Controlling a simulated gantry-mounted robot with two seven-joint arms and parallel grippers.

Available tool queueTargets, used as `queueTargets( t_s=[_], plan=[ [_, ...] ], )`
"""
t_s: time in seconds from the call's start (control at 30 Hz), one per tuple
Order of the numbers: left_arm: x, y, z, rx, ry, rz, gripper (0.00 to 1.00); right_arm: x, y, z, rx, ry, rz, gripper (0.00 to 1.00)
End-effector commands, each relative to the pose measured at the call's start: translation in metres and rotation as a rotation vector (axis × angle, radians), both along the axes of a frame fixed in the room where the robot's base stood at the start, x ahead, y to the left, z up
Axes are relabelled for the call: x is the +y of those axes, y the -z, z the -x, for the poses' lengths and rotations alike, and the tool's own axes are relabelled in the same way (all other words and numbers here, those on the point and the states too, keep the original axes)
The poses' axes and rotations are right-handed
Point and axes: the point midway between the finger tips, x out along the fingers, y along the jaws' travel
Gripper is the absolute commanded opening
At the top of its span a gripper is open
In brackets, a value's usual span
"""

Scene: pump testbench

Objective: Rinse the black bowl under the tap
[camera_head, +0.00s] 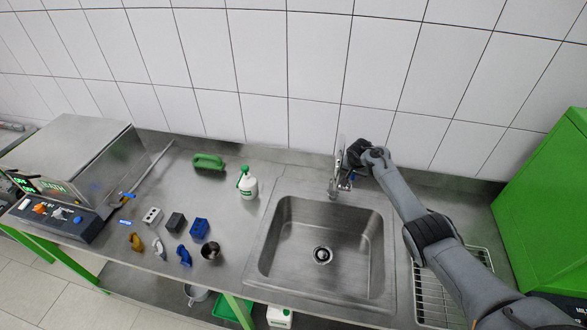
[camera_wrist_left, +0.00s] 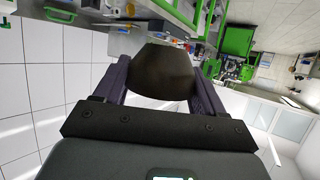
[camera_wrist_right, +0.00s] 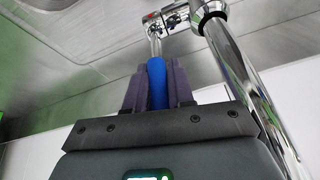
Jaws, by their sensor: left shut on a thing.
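The black bowl (camera_wrist_left: 163,72) shows in the left wrist view as a dark, rounded shape between the two fingers. My left gripper (camera_wrist_left: 157,80) is shut on it. The bowl's inside is not visible, and the left arm and bowl are out of the head view. The chrome tap (camera_head: 336,172) stands at the back of the sink (camera_head: 318,240). My right gripper (camera_head: 360,157) is beside the tap. In the right wrist view, its fingers (camera_wrist_right: 157,82) close around a blue handle (camera_wrist_right: 157,85) on a chrome rod. The tap's thick pipe (camera_wrist_right: 237,75) rises just right of them. I see no running water.
A bath unit (camera_head: 75,160) is at far left, a green box (camera_head: 545,200) at right. The basin is empty.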

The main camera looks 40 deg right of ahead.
Motion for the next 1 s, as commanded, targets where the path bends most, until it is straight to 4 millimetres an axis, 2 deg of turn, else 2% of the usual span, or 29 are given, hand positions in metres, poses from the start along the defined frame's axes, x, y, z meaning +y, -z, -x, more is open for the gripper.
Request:
queueTargets(
  t_s=[0.03, 0.13, 0.43, 0.73, 1.0],
  plan=[
    [0.000, 0.000, 0.000, -0.001, 0.000, 0.000, 0.38, 0.000, 0.000, 0.000, 0.000, 0.000, 0.000, 0.15],
    [0.000, 0.000, 0.000, -0.001, 0.000, 0.000, 0.38, 0.000, 0.000, 0.000, 0.000, 0.000, 0.000, 0.00],
    [0.000, -0.001, 0.000, -0.001, 0.000, 0.000, 0.38, 0.000, 0.000, 0.000, 0.001, 0.000, 0.000, 0.00],
    [0.000, -0.032, 0.000, -0.001, 0.000, 0.000, 0.38, 0.006, -0.002, 0.006, -0.053, 0.001, 0.080, 0.00],
    [0.000, -0.034, 0.000, -0.001, 0.000, 0.000, 0.38, 0.009, 0.001, 0.007, -0.077, 0.000, 0.105, 0.00]
  ],
)
